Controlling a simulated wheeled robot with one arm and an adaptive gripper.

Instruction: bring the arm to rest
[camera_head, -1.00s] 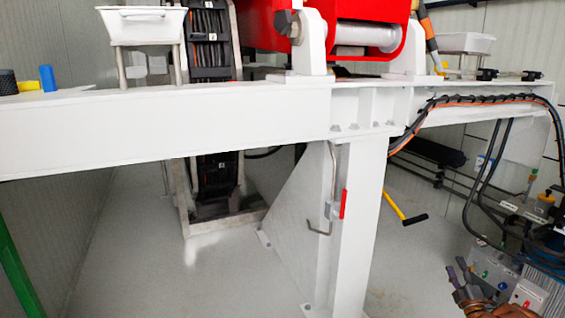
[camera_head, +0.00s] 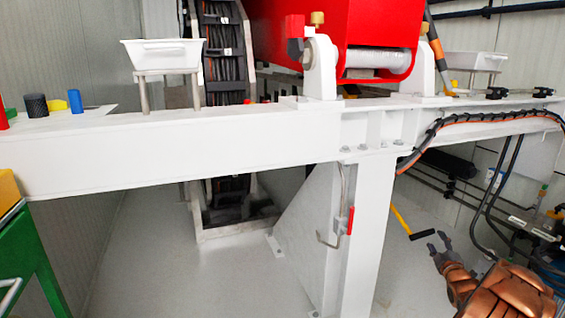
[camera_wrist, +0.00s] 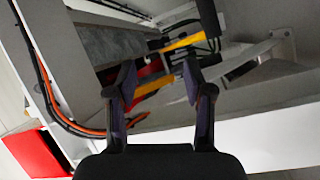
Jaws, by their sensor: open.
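My gripper (camera_head: 439,244) is at the lower right of the head view, at the end of my copper-coloured arm. Its two dark fingers are apart and nothing shows between them. The wrist view also shows my gripper (camera_wrist: 158,88) with the fingers spread and empty. In the head view it is in front of the floor, right of the white frame's post (camera_head: 362,240) and below the frame's beam (camera_head: 200,150). No contact with the frame shows.
A black cable bundle (camera_head: 480,117) hangs along the beam at the right. A yellow-handled lever (camera_head: 401,222) is near my gripper. A red machine (camera_head: 340,35) and white trays (camera_head: 162,53) are above. A green-framed cart (camera_head: 25,255) is at the left.

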